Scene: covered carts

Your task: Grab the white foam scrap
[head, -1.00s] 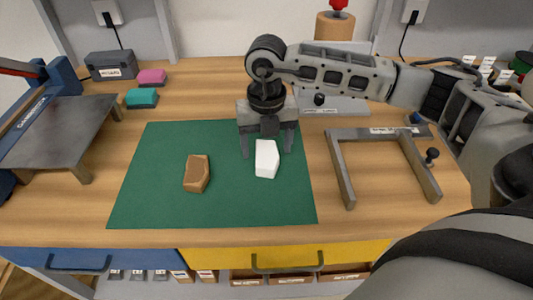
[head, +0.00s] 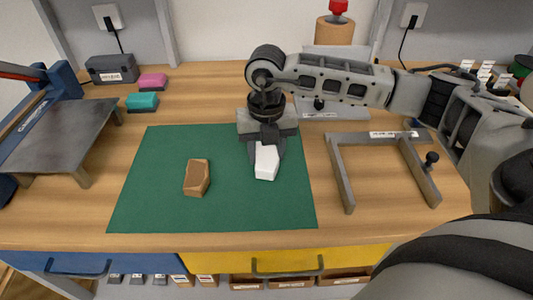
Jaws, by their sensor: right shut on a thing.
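The white foam scrap (head: 266,163) is a small angular block on the right part of the green mat (head: 150,213). My right gripper (head: 266,150) comes down from above, and its fingers are shut on the upper end of the scrap. The fingers cover part of that end. I cannot tell whether the scrap is clear of the mat. A brown block (head: 197,177) lies on the mat to the left of the scrap. My left gripper does not show.
A grey U-shaped frame (head: 342,178) lies right of the mat. A paper guillotine (head: 60,125) stands at the left. Teal (head: 141,103) and pink (head: 152,81) blocks and a grey box (head: 112,69) sit behind the mat. The mat's left part is free.

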